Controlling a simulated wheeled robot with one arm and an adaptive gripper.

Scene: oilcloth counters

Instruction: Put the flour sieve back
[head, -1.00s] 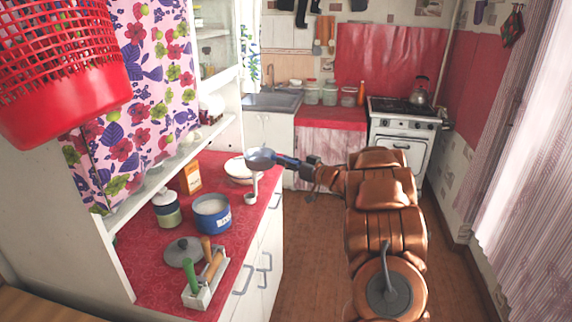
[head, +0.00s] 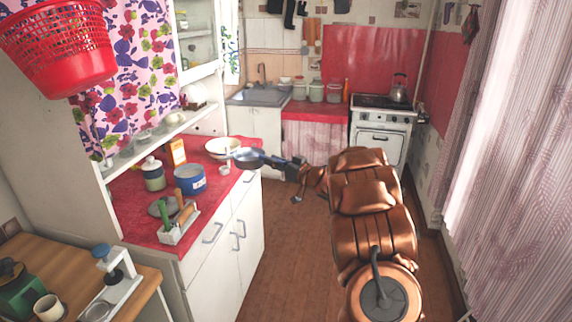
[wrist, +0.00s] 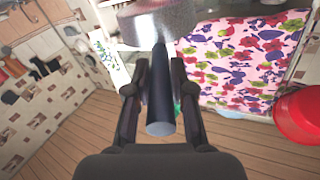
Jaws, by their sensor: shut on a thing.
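The flour sieve (head: 248,157) has a round grey bowl and a dark blue handle. In the head view it is held out level, near the right edge of the red counter (head: 128,222), in front of a white bowl. My gripper (head: 293,168) is shut on the handle. In the wrist view the handle lies between the fingers of my gripper (wrist: 159,100), and the sieve's round metal head (wrist: 160,22) points away at the top. Nothing shows under the sieve holding it up.
The white bowl (head: 222,145), a small ladle (head: 224,171), a blue pot (head: 190,181), a jar (head: 153,176), an orange box (head: 177,152) and a utensil caddy (head: 180,232) stand on the counter. A red basket (head: 60,55) hangs upper left. A wooden table (head: 58,252) is lower left. The floor (head: 290,240) is clear.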

